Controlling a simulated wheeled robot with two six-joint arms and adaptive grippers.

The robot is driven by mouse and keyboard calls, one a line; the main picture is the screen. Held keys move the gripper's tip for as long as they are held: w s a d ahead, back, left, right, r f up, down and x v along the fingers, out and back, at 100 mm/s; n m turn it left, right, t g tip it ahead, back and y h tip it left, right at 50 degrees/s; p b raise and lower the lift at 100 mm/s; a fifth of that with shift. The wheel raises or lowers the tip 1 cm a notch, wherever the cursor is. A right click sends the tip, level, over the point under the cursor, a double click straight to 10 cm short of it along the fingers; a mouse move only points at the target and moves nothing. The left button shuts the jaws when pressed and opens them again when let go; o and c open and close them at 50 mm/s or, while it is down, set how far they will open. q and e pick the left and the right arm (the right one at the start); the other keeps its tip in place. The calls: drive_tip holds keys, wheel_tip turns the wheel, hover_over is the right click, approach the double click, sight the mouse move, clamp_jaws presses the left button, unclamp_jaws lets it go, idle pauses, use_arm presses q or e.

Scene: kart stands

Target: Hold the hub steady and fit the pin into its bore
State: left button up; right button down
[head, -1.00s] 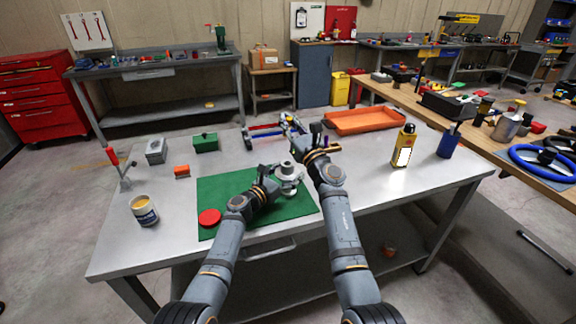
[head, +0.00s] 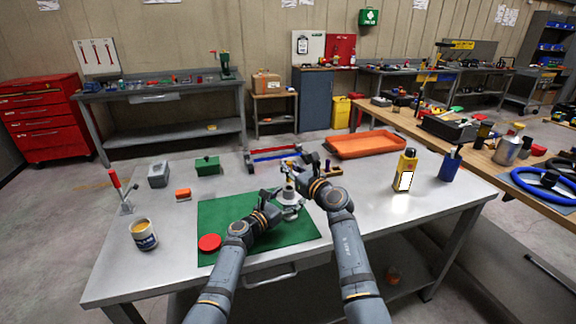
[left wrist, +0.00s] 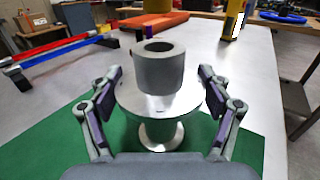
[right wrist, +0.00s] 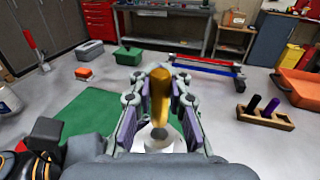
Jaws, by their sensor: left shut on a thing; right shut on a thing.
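The hub (left wrist: 158,85) is a grey metal cylinder with an open round bore on top, a wide flange and a foot. It stands upright on the green mat (left wrist: 235,150); it also shows in the head view (head: 290,198). My left gripper (head: 277,200) is shut on the hub, its fingers on both sides of the flange. My right gripper (right wrist: 160,100) is shut on the brass-coloured pin (right wrist: 160,92), which stands roughly upright between its fingers. The pin is above or near the hub's top; I cannot tell whether its lower end touches the bore.
A wooden block (right wrist: 265,118) with dark and purple pegs stands right of the hub. Behind are a red and blue rail frame (head: 272,154) and an orange tray (head: 367,144). A red disc (head: 209,243) lies on the mat's left part.

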sight(288, 180)
drive_tip(key=shift+f, duration=2.5)
drive_tip(key=c, duration=1.2)
unclamp_jaws()
drive_tip(key=v, duration=1.2)
